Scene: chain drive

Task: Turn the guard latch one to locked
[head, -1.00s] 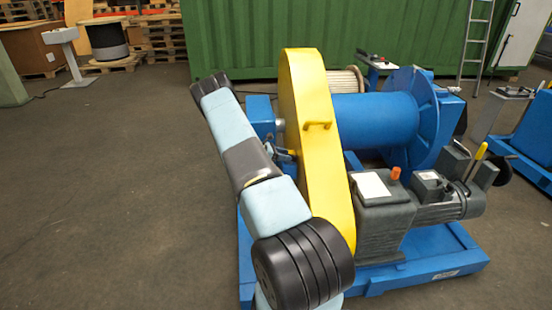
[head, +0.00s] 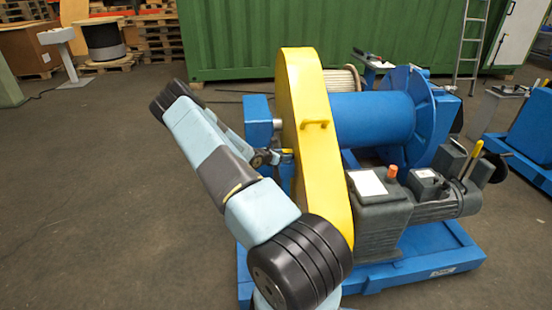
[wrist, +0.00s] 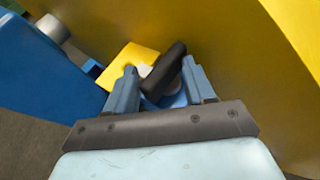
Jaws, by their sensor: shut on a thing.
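The guard latch's black handle (wrist: 164,68) shows in the wrist view, slanted up to the right beside a yellow plate (wrist: 128,62) and a pale hub. My gripper (wrist: 160,82) has one finger on each side of the handle and is shut on it. The latch sits against the side of the yellow chain guard (wrist: 230,60). In the head view my gripper (head: 280,156) is at the left side of the tall guard (head: 310,130). The handle is too small to make out there.
A blue bearing post (head: 259,118) stands just behind my gripper. The blue drum (head: 372,118), grey gearbox (head: 375,215) and motor (head: 448,205) lie right of the guard on a blue base frame (head: 425,268). The floor (head: 100,190) to the left is clear.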

